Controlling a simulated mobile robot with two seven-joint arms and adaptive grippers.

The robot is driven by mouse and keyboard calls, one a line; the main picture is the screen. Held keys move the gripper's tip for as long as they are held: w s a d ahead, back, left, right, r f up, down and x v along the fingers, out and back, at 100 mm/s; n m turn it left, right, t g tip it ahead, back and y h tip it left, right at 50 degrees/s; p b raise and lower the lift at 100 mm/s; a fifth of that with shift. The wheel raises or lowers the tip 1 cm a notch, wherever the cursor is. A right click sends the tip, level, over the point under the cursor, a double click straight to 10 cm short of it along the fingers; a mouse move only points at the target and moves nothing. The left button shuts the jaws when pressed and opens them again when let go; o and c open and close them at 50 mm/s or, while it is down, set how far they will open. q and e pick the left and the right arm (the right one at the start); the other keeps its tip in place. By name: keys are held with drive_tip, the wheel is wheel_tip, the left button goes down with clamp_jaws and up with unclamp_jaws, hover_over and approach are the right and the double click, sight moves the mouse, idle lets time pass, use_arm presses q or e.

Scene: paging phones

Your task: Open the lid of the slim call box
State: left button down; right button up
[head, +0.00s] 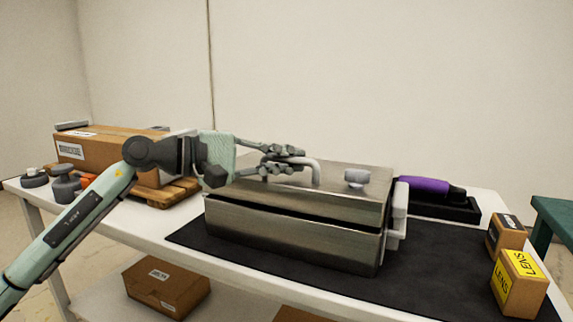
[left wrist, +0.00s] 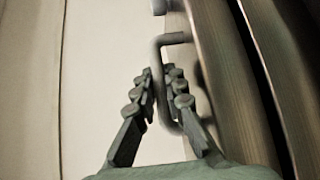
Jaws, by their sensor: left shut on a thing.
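The slim call box (head: 290,235) is a brushed-metal case on a black mat. Its lid (head: 350,195) has a grey bar handle (head: 315,168) and a small grey knob (head: 356,177) on top. A dark gap runs along the front between lid and lower body. My left gripper (head: 300,161) comes in from the left at the handle, with its fingers shut on it. In the left wrist view the fingers (left wrist: 160,75) are close around the handle (left wrist: 172,39), beside the metal lid. My right gripper is not in view.
The black mat (head: 440,260) lies on a white table. A purple-and-black tool (head: 430,187) lies behind right. Small lens boxes (head: 518,283) stand at the right edge. A cardboard box (head: 105,150) on a pallet and dark weights (head: 66,185) are at left.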

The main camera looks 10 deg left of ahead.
use_arm(q)
drive_tip(key=shift+n+y, duration=0.4)
drive_tip(key=r, duration=0.1)
drive_tip(key=w+r+p, duration=0.2)
drive_tip(key=r, duration=0.1)
drive_tip(key=shift+d, duration=0.25)
drive_tip(key=w+r+p, duration=0.1)
drive_tip(key=w+d+r+n+g+p, duration=0.1)
drive_tip(key=shift+w+r+y+p, duration=0.15)
drive_tip(key=shift+w+y+p, duration=0.15)
drive_tip(key=shift+w+y, duration=0.1)
drive_tip(key=shift+w+d+r, duration=0.2)
drive_tip(key=shift+w+r, duration=0.15)
drive_tip(key=shift+w, duration=0.2)
drive_tip(key=shift+w+d+r, duration=0.15)
drive_tip(key=shift+w+r, duration=0.2)
drive_tip(key=shift+w, duration=0.2)
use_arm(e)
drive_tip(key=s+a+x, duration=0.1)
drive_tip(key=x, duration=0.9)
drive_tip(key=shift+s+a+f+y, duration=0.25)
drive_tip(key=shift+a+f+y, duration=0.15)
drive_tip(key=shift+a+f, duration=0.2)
